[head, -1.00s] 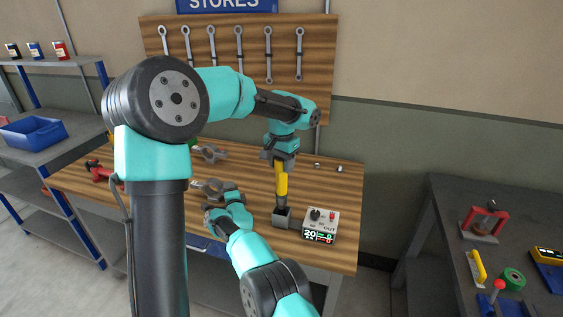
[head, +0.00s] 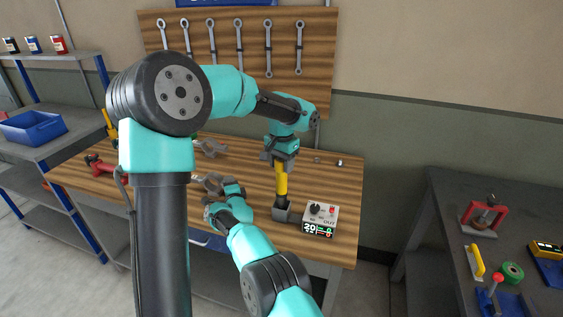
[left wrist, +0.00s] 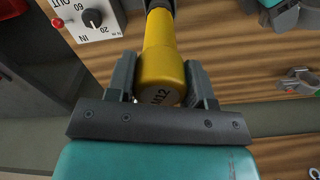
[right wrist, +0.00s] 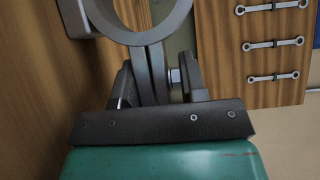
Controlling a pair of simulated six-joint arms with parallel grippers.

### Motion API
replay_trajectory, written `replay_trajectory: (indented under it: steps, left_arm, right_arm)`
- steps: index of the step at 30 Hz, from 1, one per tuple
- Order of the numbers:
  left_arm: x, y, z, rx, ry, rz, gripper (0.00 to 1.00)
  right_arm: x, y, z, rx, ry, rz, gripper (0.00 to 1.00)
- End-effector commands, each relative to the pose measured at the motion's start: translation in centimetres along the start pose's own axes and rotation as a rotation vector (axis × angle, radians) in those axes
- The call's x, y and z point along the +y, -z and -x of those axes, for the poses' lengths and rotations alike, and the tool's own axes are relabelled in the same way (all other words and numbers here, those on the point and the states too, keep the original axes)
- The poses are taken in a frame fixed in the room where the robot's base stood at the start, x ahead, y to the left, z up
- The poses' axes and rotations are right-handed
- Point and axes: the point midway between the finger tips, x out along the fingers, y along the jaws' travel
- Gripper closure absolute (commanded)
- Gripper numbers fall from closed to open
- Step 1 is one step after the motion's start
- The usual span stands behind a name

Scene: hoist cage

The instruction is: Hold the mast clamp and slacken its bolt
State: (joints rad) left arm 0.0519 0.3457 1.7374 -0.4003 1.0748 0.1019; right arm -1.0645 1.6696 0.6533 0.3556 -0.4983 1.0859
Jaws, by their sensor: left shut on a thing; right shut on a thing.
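My left gripper (left wrist: 160,78) is shut on a yellow driver handle (left wrist: 162,60) marked M12. In the head view the yellow driver (head: 281,180) stands near upright, its lower end at a dark block (head: 285,214) beside a grey dial box (head: 320,217). My right gripper (right wrist: 155,78) is shut on the two lugs of the grey mast clamp (right wrist: 138,39). The clamp's ring rises beyond the fingers, and a bolt end (right wrist: 174,76) shows beside the right lug. In the head view the clamp (head: 207,184) is low over the bench and partly hidden by my gripper.
Another grey part (head: 208,149) lies behind on the wooden bench (head: 335,185). A red tool (head: 98,165) lies at the left. Small metal pieces (head: 339,162) lie at the back right. Wrenches (head: 268,48) hang on the wall board. A dark side table (head: 440,215) stands at the right.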

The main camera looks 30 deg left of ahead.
Motion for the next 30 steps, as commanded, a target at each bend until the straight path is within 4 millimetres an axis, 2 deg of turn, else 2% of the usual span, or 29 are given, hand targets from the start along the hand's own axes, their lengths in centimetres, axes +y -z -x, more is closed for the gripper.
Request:
replay_trajectory:
  steps: [1, 2, 11, 22, 26, 30]
  left_arm:
    - [0.0, 0.0, -0.1, 0.001, 0.0, 0.0, 1.0]
    - [0.0, 0.0, -0.1, 0.001, 0.0, 0.0, 0.51]
    - [0.0, 0.0, -0.1, 0.0, 0.0, 0.0, 0.23]
    - [0.0, 0.0, 0.4, 0.0, 0.0, 0.0, 0.22]
    - [0.0, 0.0, 1.7, 0.002, 0.0, 0.0, 0.22]
    - [0.0, 0.1, 3.9, 0.004, 0.0, 0.0, 0.22]
  right_arm:
    - [0.0, 0.0, 0.0, 0.0, 0.0, 0.0, 1.0]
    - [0.0, 0.0, 0.0, 0.0, 0.0, 0.0, 1.0]
    - [0.0, 0.0, 0.0, 0.0, 0.0, 0.0, 1.0]
    - [0.0, 0.0, 0.0, 0.0, 0.0, 0.0, 1.0]
    - [0.0, 0.0, 0.0, 0.0, 0.0, 0.0, 1.0]
    - [0.0, 0.0, 0.0, 0.0, 0.0, 0.0, 1.0]
